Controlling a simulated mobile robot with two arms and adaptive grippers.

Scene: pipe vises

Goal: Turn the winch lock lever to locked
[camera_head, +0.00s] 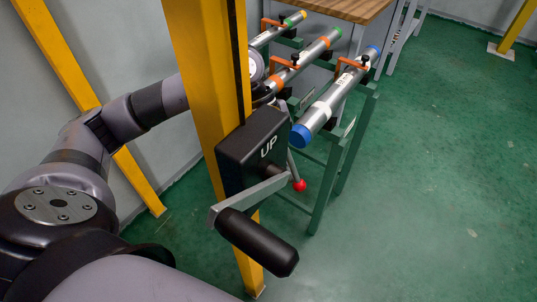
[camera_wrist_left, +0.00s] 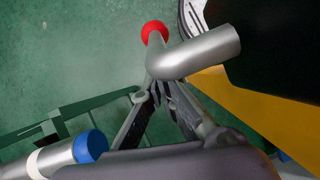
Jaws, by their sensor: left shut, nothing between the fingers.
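The black winch box (camera_head: 252,148), marked UP, is mounted on a yellow post. Its lock lever is a bent grey rod ending in a red ball (camera_head: 299,185), which hangs low at the box's right side. In the left wrist view the lever (camera_wrist_left: 200,55) runs from the dark box to a bend, with the red ball (camera_wrist_left: 154,32) beyond it. My left gripper (camera_wrist_left: 162,88) is shut and empty, its fingertips close to the bend; I cannot tell whether they touch. In the head view the left gripper (camera_head: 282,106) is partly hidden behind the post and box. My right gripper is not in view.
A crank with a black handle (camera_head: 257,242) juts out in front of the box. Behind it, several capped metal pipes lie on a green stand (camera_head: 332,165), close to my left gripper; a blue-capped pipe (camera_head: 335,98) is nearest. The green floor at the right is clear.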

